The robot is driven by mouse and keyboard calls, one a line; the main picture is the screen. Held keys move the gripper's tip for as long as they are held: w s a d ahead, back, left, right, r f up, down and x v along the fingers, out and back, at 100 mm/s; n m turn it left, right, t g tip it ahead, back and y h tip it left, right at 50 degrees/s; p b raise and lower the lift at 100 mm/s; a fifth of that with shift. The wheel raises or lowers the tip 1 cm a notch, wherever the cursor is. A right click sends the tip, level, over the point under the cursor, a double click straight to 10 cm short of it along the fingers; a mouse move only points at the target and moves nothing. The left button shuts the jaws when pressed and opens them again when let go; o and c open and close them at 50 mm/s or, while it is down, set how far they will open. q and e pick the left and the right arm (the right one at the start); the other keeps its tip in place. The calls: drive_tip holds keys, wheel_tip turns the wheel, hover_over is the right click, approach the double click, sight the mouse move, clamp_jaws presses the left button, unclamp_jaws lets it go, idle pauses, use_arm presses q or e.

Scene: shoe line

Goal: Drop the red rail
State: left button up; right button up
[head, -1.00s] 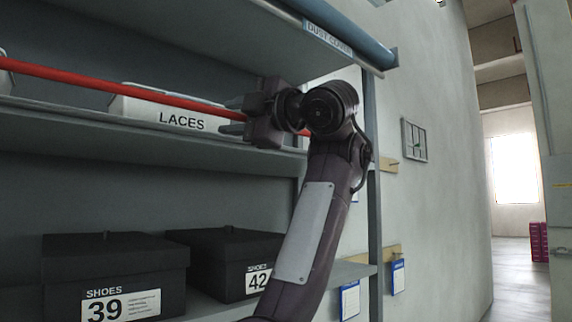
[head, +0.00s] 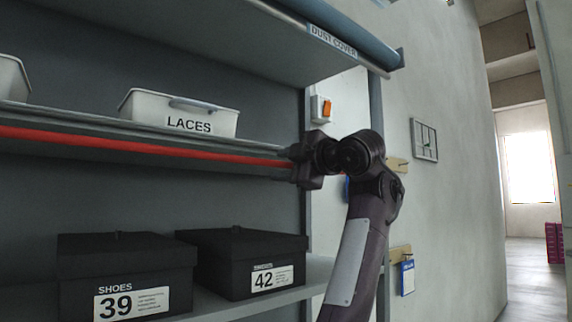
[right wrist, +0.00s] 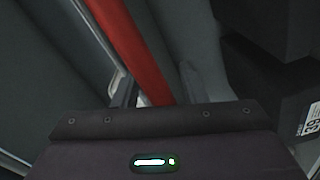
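The red rail (head: 140,146) is a long thin bar running across the front of the shelf unit, just below the front edge of the upper shelf. It slopes slightly down toward the right in the head view. My right gripper (head: 287,164) is at the rail's right end, beside the shelf's right post. In the right wrist view the red rail (right wrist: 136,45) shows between the two fingers of my right gripper (right wrist: 157,88). The fingers stand apart, with a gap on the right side; contact is not clear. My left gripper is out of view.
A white LACES bin (head: 180,112) stands on the upper shelf (head: 60,112). Black shoe boxes 39 (head: 125,275) and 42 (head: 240,262) sit below. A rolled dust cover (head: 340,28) hangs above. An orange switch (head: 326,108) is behind the gripper.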

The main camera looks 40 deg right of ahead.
drive_tip(key=shift+d+f, duration=0.1)
drive_tip(key=w+d+f, duration=0.3)
drive_tip(key=w+f, duration=0.2)
drive_tip(key=f, duration=0.1)
drive_tip(key=shift+w+d, duration=0.3)
drive_tip(key=shift+w, duration=0.1)
idle(0.6)
drive_tip(key=shift+f, duration=0.1)
idle(0.6)
drive_tip(key=shift+p, duration=0.3)
